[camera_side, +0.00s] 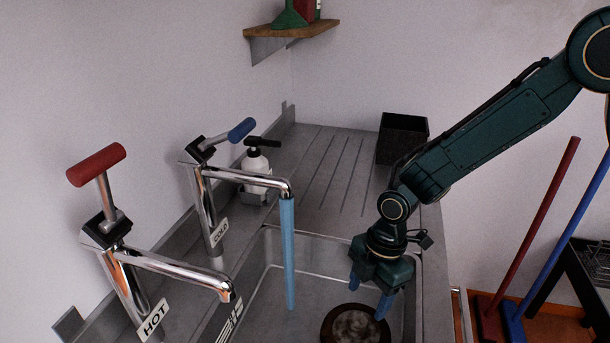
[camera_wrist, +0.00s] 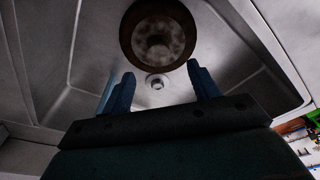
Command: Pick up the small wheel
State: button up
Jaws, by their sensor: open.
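No thing that I can clearly name as a small wheel shows in either view. A round thing with a dark brown rim and a mottled grey-brown middle (camera_side: 353,326) sits in the sink, cut by the bottom edge of the side view. It also shows at the top of the wrist view (camera_wrist: 158,38); I cannot tell whether it is a wheel, a bowl or a pan. My gripper (camera_side: 369,293) points down over the sink with its blue fingers apart and nothing between them. In the wrist view my gripper (camera_wrist: 161,76) has its fingertips just below the round thing's image.
The steel sink (camera_side: 268,270) has walls around my gripper. A soap bottle (camera_side: 256,170) and black box (camera_side: 402,138) stand behind. A drain (camera_wrist: 157,83) shows.

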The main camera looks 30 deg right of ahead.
aim_at(358, 320)
jog(key=shift+a+f, duration=0.2)
jog(key=shift+f, duration=1.35)
jog(key=shift+w+a+f, duration=0.1)
jog(key=shift+a+f, duration=0.15)
jog(key=shift+f, duration=1.05)
jog(key=shift+a+f, duration=0.2)
jog(key=shift+f, duration=1.05)
grip_shut()
